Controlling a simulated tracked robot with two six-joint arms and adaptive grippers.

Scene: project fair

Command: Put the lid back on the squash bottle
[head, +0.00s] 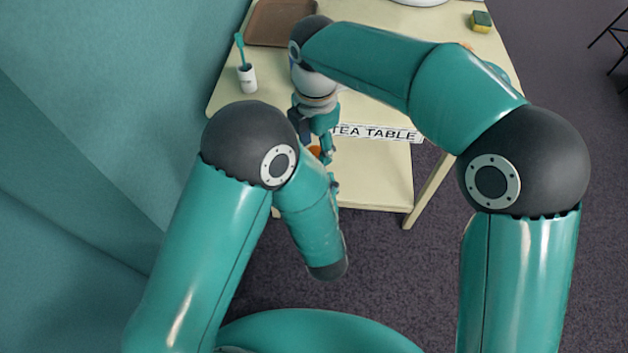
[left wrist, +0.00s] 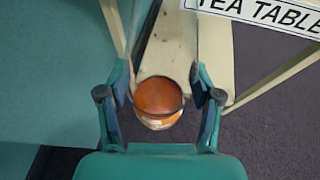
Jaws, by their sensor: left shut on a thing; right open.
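In the left wrist view, an orange round thing with a pale band (left wrist: 158,97) sits between the fingers of my left gripper (left wrist: 161,75), which is shut on it. It looks like the squash bottle, but I cannot make out its neck or whether a lid is on it. In the head view, a small orange patch (head: 314,152) shows between my arms. My right gripper (head: 325,140) is open close by that patch, at the table's front edge. My left forearm hides most of my left gripper there. I cannot pick out a separate lid.
The cream table (head: 385,182) carries a "TEA TABLE" sign (head: 378,134) on its front edge. On top are a brown tray (head: 275,24), a white cup with a teal brush (head: 247,76) and a sponge (head: 481,20). A teal wall (head: 130,90) stands close on the left.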

